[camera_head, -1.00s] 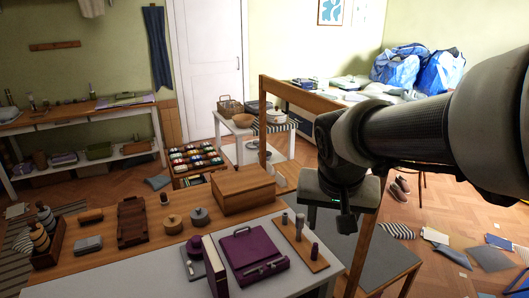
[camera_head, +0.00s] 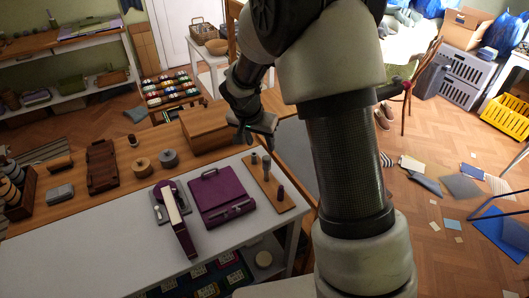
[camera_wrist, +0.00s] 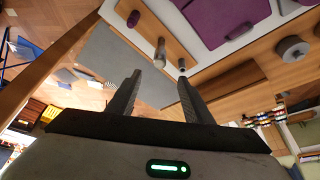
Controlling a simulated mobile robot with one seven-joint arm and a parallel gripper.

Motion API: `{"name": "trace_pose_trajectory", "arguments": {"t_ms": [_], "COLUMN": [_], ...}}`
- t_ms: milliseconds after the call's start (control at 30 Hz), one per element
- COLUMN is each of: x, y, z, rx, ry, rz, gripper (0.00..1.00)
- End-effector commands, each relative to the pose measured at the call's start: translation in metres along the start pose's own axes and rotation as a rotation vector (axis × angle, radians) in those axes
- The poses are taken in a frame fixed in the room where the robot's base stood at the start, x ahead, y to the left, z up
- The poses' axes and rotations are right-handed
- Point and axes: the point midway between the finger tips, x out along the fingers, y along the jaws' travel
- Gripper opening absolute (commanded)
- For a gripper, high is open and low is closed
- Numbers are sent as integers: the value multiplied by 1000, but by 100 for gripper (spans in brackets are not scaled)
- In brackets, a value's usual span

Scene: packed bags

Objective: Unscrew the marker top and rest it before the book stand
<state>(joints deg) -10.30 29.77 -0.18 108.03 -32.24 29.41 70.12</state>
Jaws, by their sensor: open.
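A narrow wooden board (camera_head: 268,185) on the grey tabletop carries three small upright pieces: a grey one (camera_head: 254,158), a slim grey one (camera_head: 267,167) and a dark purple one (camera_head: 281,192). I cannot tell for sure which is the marker or its top. A purple panel with a handle and a front ledge (camera_head: 219,190), seemingly the book stand, lies left of the board. My gripper (camera_head: 260,136) is open and empty, above the far end of the board. In the wrist view, the board's pieces, one of them grey (camera_wrist: 160,52), show beyond my open fingers (camera_wrist: 158,80).
A wooden box (camera_head: 205,128) sits behind, close to my gripper. The front left tabletop is clear.

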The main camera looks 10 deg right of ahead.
Motion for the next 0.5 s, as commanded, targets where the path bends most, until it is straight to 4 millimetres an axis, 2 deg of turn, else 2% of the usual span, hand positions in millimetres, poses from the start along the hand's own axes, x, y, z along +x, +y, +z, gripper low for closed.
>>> {"name": "trace_pose_trajectory", "arguments": {"t_ms": [100,500], "x": [26,104], "y": [2,1], "z": [1,0], "rx": [-1,0], "ry": [-4,-2], "rz": [4,3], "gripper": [46,46]}}
